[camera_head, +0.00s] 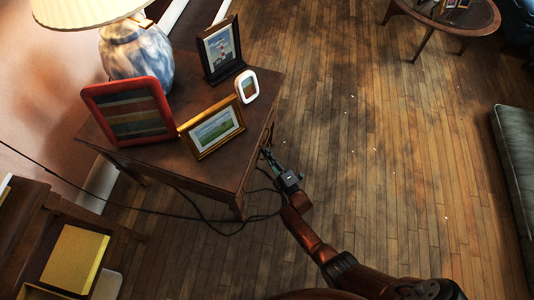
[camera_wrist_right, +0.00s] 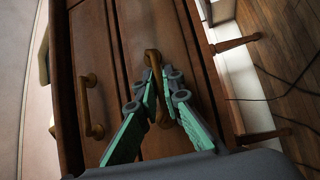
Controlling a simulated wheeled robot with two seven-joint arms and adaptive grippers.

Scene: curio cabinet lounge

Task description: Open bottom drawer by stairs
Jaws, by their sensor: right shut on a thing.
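The dark wooden side table (camera_head: 165,166) stands left of centre in the head view, its drawer side facing right. In the right wrist view, tilted sideways, it has an upper drawer with a brass handle (camera_wrist_right: 92,105) and a bottom drawer (camera_wrist_right: 176,30) nearer the legs. My right gripper (camera_wrist_right: 155,78) has its green and grey fingers shut on the bottom drawer's brass handle (camera_wrist_right: 152,54). In the head view my right gripper (camera_head: 267,154) is at the table's right side, and the handle is hidden there. I see no clear gap around the bottom drawer. My left gripper is not in view.
On the table top are a blue-and-white lamp (camera_head: 137,52), a red frame (camera_head: 130,112), a gold frame (camera_head: 212,128), a black frame (camera_head: 220,48) and a small white frame (camera_head: 247,86). A black cable (camera_head: 190,214) crosses the floor. Open wooden floor (camera_head: 390,160) lies to the right.

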